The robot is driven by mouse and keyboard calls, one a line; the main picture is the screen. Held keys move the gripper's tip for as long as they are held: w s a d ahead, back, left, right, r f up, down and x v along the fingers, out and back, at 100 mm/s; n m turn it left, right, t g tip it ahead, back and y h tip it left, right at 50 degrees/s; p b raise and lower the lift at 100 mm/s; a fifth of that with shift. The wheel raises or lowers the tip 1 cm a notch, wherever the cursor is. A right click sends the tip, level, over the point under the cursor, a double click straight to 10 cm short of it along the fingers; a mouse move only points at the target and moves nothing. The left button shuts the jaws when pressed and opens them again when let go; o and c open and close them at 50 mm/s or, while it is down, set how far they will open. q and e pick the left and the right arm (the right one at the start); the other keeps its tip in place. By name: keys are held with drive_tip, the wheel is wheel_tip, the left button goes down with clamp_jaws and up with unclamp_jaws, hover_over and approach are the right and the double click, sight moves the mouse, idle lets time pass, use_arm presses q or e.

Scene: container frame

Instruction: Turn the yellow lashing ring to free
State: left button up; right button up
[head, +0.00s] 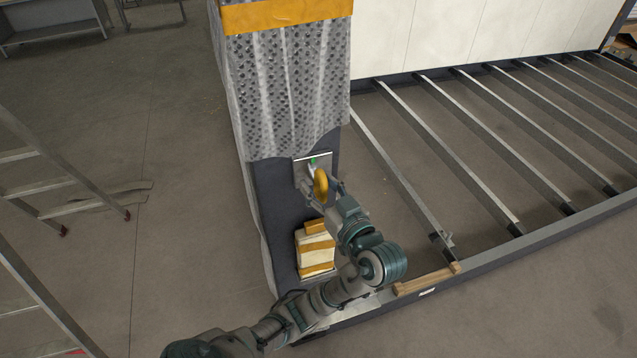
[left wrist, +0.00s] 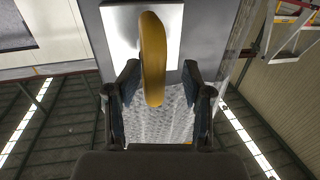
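The yellow lashing ring (head: 321,184) is mounted at a light metal plate (head: 301,176) on the dark post, below the wrapped part. A small green mark (head: 313,161) shows just above the ring. In the left wrist view the ring (left wrist: 152,58) appears as a thick yellow band, its lower end between my left gripper's (left wrist: 161,72) fingers. These fingers are apart, with a visible gap on each side of the ring. In the head view my left gripper (head: 333,193) is right beside the ring, partly overlapping it. My right gripper is in neither view.
A cream bundle with yellow straps (head: 315,250) sits low on the post, close to my left arm. Grey bubble wrap (head: 290,85) covers the upper post. Metal floor beams (head: 450,150) extend right. A ladder (head: 40,190) stands left; floor between is clear.

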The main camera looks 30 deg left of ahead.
use_arm(q)
drive_tip(key=shift+d, duration=0.1)
drive_tip(key=c, duration=0.4)
drive_tip(key=shift+w+d, duration=0.1)
drive_tip(key=shift+d, duration=0.15)
drive_tip(key=c, duration=0.4)
drive_tip(key=shift+d, duration=0.2)
clamp_jaws()
drive_tip(key=shift+a, duration=0.1)
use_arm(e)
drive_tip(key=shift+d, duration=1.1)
